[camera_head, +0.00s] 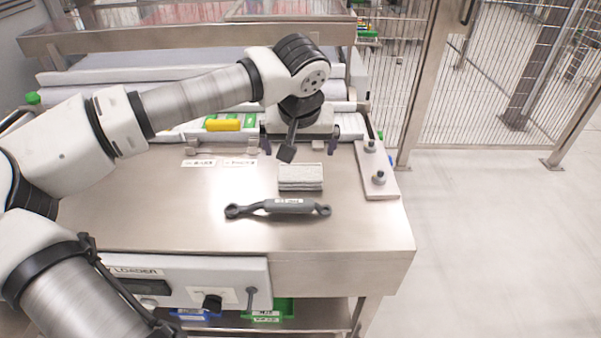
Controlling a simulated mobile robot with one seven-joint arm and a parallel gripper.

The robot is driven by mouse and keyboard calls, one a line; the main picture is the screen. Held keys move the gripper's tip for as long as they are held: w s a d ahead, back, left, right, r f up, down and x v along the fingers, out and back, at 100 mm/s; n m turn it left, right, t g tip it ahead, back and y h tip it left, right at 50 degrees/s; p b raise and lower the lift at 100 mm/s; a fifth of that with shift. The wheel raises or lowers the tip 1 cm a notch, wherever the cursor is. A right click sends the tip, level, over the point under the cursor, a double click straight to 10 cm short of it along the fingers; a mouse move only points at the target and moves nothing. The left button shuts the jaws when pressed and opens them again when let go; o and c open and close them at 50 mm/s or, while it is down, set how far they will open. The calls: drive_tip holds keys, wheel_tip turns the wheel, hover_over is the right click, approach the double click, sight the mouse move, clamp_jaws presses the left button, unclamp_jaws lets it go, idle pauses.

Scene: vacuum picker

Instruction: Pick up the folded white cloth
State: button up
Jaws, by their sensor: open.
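The folded white cloth (300,178) lies flat on the steel tabletop as a small layered block, near the middle of the table. It is fully visible, and nothing touches it from above. My gripper (287,153) is above and just behind the cloth, pointing down, apart from it. It is open and holds nothing. Only one dark fingertip shows clearly; the other is hard to make out.
A grey wrench-like tool (290,207) lies just in front of the cloth. A metal plate with knobs (377,172) is at the table's right edge. A yellow object (222,125) and rollers lie behind. The tabletop's (150,205) left side is clear.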

sight(300, 171)
drive_tip(key=x, duration=0.4)
drive_tip(key=shift+d, duration=0.1)
drive_tip(key=p+x, duration=0.1)
drive_tip(key=x, duration=0.4)
drive_tip(key=shift+s+f+p, duration=0.15)
drive_tip(key=shift+s+p, duration=0.05)
drive_tip(key=shift+p, duration=0.15)
drive_tip(key=shift+c, duration=0.3)
drive_tip(key=c, duration=0.6)
drive_tip(key=shift+c, duration=0.2)
wheel_tip(300, 171, up, 20)
drive_tip(key=b, duration=0.1)
drive_tip(key=shift+b, duration=0.3)
